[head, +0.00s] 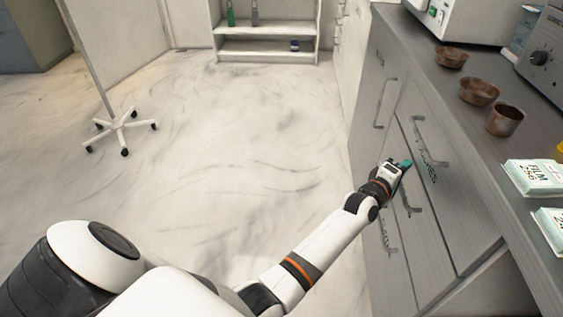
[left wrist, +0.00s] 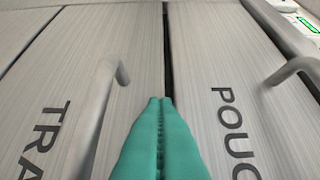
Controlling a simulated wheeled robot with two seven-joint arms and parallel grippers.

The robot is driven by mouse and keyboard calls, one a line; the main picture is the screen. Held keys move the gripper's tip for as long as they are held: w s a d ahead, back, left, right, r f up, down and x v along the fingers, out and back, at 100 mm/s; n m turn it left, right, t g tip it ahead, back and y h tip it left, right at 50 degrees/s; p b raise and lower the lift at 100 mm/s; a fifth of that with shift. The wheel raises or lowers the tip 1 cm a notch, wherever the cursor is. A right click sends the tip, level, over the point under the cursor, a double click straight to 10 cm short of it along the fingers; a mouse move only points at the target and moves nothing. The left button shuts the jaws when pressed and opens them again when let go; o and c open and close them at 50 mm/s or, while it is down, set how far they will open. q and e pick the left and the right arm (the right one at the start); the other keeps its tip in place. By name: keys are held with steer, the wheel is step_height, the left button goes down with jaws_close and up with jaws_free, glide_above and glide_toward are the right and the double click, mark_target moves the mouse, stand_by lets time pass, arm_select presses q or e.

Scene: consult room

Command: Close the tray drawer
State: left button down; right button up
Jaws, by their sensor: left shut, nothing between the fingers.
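The tray drawer (head: 418,232) is a grey front in the cabinet on the right, below the POUCHES drawer (head: 452,205). In the left wrist view the tray drawer (left wrist: 132,35) is on the left, with its bar handle (left wrist: 104,95) and a partly visible "TRA" label. Its front looks about flush with the POUCHES front, with a narrow dark gap between them; a small opening cannot be ruled out. My left gripper (head: 405,164) is shut and empty, its teal fingertips (left wrist: 160,100) pointing at this seam. Whether they touch is unclear. My right gripper is out of view.
The counter above holds several brown bowls (head: 479,91), film boxes (head: 537,177) and a white device (head: 475,18). Other drawer handles (head: 384,103) stick out nearby. A wheeled stand (head: 121,127) and a low shelf (head: 266,45) stand further off. The floor left of the cabinet is clear.

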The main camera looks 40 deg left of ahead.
arm_select(q)
steer(key=shift+w+d+r, duration=0.1)
steer(key=shift+d+r, duration=0.05)
steer(key=shift+d, duration=0.1)
steer(key=shift+d+r, duration=0.1)
steer(key=shift+r, duration=0.05)
stand_by(0.4)
